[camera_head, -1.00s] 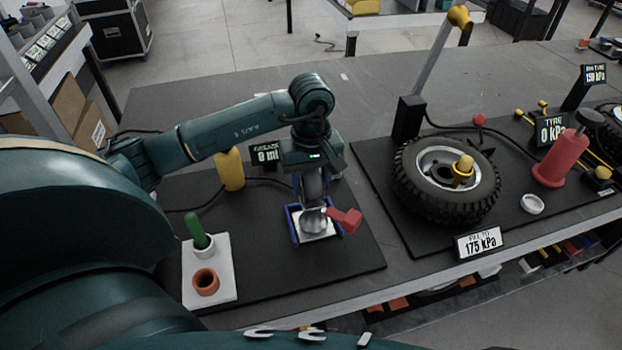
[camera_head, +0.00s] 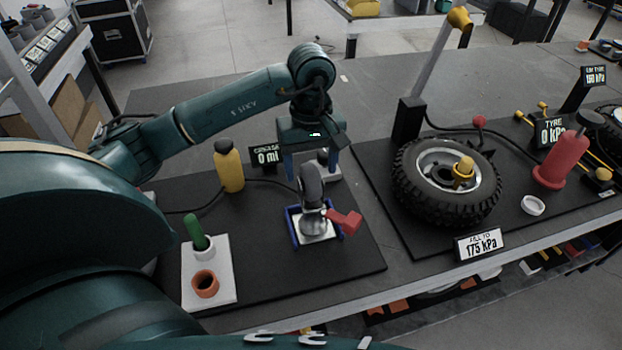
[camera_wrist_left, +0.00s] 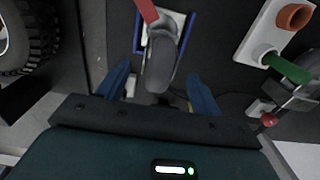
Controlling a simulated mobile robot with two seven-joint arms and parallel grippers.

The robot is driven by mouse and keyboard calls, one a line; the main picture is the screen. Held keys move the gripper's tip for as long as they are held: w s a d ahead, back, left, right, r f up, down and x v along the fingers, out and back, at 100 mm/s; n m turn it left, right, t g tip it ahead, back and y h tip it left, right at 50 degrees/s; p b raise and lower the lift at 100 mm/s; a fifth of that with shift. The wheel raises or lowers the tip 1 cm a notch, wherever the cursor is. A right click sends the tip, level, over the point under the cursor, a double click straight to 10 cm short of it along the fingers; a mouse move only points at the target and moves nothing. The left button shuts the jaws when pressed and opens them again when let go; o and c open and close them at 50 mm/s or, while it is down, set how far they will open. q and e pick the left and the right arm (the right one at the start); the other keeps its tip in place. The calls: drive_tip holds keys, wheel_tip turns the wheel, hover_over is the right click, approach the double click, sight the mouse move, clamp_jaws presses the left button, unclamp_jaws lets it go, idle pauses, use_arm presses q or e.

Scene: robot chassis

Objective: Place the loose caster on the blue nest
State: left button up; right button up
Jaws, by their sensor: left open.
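The caster has a grey wheel (camera_head: 311,185), a metal base and a red lever (camera_head: 345,221). It stands wheel up in the blue nest (camera_head: 291,228), its base within the blue frame on a pale plate. In the left wrist view the caster wheel (camera_wrist_left: 160,66) stands by the blue nest frame (camera_wrist_left: 190,27), which it partly hides. My left gripper (camera_head: 312,172) is open just behind and above the wheel. Its two blue fingers (camera_wrist_left: 160,88) show on either side of the wheel in the left wrist view, with gaps. My right gripper is not in view.
A yellow bottle (camera_head: 229,170) and a small display (camera_head: 265,156) stand behind left of the nest. A white block (camera_head: 225,272) with a green handle (camera_head: 195,231) and an orange ring (camera_head: 205,284) lies front left. A tyre (camera_head: 447,208) lies on the right mat.

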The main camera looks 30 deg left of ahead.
use_arm(q)
wheel_tip(320, 180, up, 7)
drive_tip(key=shift+r, duration=0.1)
idle(0.7)
